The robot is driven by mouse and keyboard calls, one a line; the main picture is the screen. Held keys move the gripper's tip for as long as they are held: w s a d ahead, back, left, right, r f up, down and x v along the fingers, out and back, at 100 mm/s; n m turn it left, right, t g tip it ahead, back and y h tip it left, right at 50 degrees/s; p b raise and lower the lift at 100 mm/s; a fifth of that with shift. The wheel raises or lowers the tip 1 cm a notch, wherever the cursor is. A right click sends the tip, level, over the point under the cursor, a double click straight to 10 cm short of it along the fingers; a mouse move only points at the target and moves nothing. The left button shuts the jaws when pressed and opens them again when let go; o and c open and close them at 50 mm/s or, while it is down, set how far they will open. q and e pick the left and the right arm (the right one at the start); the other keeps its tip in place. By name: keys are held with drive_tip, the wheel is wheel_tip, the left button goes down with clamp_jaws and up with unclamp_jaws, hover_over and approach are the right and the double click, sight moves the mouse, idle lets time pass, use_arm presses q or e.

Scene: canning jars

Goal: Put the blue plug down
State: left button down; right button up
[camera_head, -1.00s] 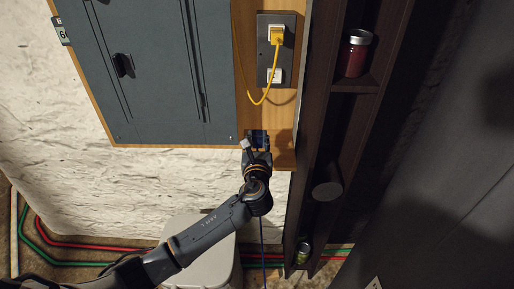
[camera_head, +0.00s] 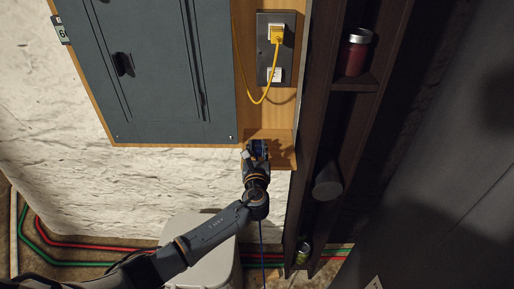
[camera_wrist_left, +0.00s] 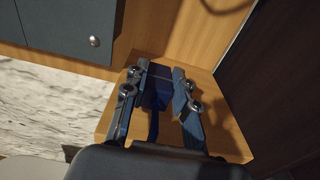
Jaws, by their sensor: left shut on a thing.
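My left gripper (camera_head: 257,151) is at the small wooden ledge (camera_head: 282,160) below the outlet plate. The left wrist view shows its fingers (camera_wrist_left: 160,92) around the blue plug (camera_wrist_left: 157,98), shut on it. A blue cable (camera_wrist_left: 154,128) runs from the plug back toward the wrist, and in the head view a blue cable (camera_head: 262,240) hangs below the arm. The plug is just over or on the ledge (camera_wrist_left: 224,121); I cannot tell whether it touches. In the head view the fingers mostly hide the plug. My right gripper is not in view.
A yellow plug (camera_head: 276,35) sits in the outlet plate (camera_head: 264,66) above, its cable looping down. A grey panel door (camera_head: 160,75) is at the left. A dark shelf (camera_head: 318,125) with a red jar (camera_head: 354,53) stands close on the right. A white bin (camera_head: 205,265) is below.

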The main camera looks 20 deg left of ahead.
use_arm(q)
drive_tip(key=shift+f, duration=0.25)
drive_tip(key=c, duration=1.1)
unclamp_jaws()
drive_tip(key=shift+o, duration=0.2)
drive_tip(key=shift+r, duration=0.1)
drive_tip(key=shift+s+d+r, duration=0.1)
drive_tip(key=shift+r, duration=0.25)
drive_tip(key=b+v, duration=0.1)
drive_tip(key=v, duration=1)
drive_tip(key=shift+s, duration=0.35)
drive_tip(key=shift+d, duration=0.1)
